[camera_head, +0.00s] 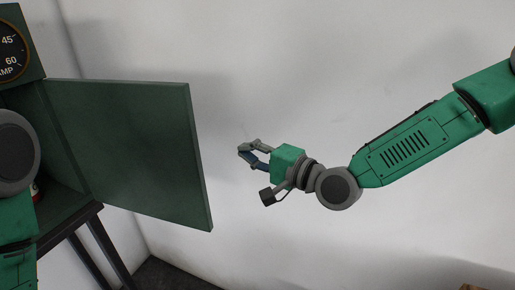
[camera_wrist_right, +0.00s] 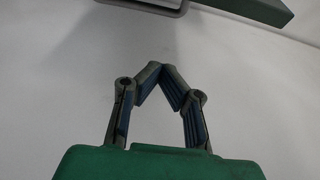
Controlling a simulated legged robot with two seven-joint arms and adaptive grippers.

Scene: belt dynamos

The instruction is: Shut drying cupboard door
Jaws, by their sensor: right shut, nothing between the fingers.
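The green drying cupboard door (camera_head: 125,145) stands wide open in the head view, swung out to the right of the cupboard body (camera_head: 60,195). My right gripper (camera_head: 241,152) is a short way right of the door's free edge, apart from it, with its fingers pointing left. In the right wrist view its fingertips (camera_wrist_right: 161,70) meet with nothing between them. A green edge (camera_wrist_right: 255,10), probably the door, shows at the top right there. My left arm shows at the left edge of the head view, in front of the cupboard; its gripper is out of view.
An amp gauge (camera_head: 10,52) sits on the green housing above the cupboard opening. The cupboard stands on a dark metal stand (camera_head: 105,240).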

